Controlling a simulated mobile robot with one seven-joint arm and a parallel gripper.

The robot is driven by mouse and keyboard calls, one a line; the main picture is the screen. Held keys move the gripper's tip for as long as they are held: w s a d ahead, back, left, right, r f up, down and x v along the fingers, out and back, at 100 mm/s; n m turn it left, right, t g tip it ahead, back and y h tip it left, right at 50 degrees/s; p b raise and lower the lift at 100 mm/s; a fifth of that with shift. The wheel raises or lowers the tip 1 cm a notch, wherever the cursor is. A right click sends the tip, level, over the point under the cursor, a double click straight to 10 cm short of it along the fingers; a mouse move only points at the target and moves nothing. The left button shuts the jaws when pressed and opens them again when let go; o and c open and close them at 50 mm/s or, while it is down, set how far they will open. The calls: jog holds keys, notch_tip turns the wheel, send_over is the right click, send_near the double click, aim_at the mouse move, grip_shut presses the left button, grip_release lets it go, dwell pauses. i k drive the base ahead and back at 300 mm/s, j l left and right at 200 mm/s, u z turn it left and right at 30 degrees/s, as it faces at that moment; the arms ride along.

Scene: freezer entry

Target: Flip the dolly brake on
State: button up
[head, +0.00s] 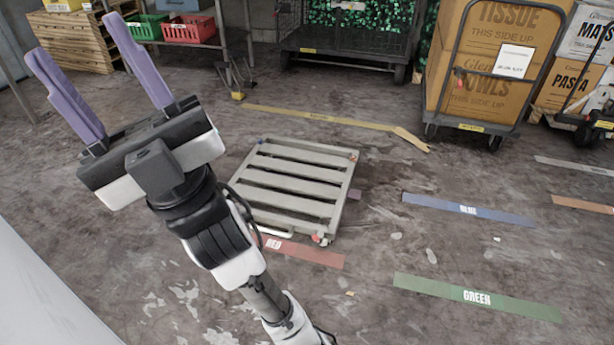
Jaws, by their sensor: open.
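The dolly (292,187) is a low, grey slatted platform on the floor in the middle of the head view. A small red part (321,239) shows at its near right corner, by a caster; it may be the brake pedal, but its position is too small to tell.
Floor strips marked red (305,253), blue (468,209) and green (477,297) lie near the dolly. A yellow strip (320,118) lies behind it. A loaded box cart (492,80) stands at upper right. A white surface (45,290) fills the lower left. Floor right of the dolly is mostly clear.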

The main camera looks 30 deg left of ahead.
aim_at(315, 237)
jog(key=u, duration=0.8)
jog(key=l+u, duration=0.15)
jog(key=l, duration=0.3)
jog(key=i+l, duration=0.15)
jog(key=i, duration=0.15)
jog(key=i+l+u, duration=0.1)
jog(key=i, duration=0.15)
